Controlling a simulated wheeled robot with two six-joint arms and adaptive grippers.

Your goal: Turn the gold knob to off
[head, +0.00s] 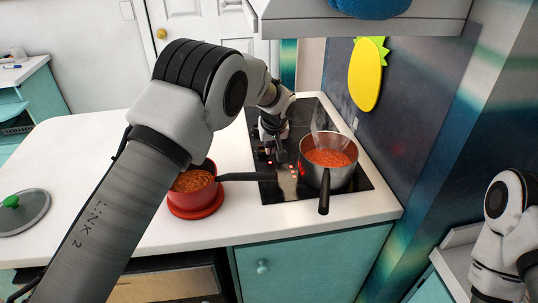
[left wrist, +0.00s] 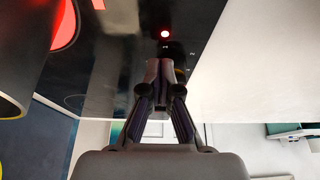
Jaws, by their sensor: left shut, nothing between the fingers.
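The cooktop (head: 322,116) is a black glass panel set in the white counter. My left gripper (head: 281,156) is over its left side, pointing down, shut and empty. In the left wrist view, the shut fingertips (left wrist: 164,72) are at a small dark knob (left wrist: 181,70) with a brownish-gold tint, mostly hidden behind them. I cannot tell whether they touch it or which way it is turned.
A steaming steel pot (head: 329,172) of red food stands on the cooktop, handle toward the front. A red pan (head: 196,203) with a dark handle sits left of it on the counter. A grey lid (head: 22,212) lies far left. The range hood (head: 360,22) hangs above.

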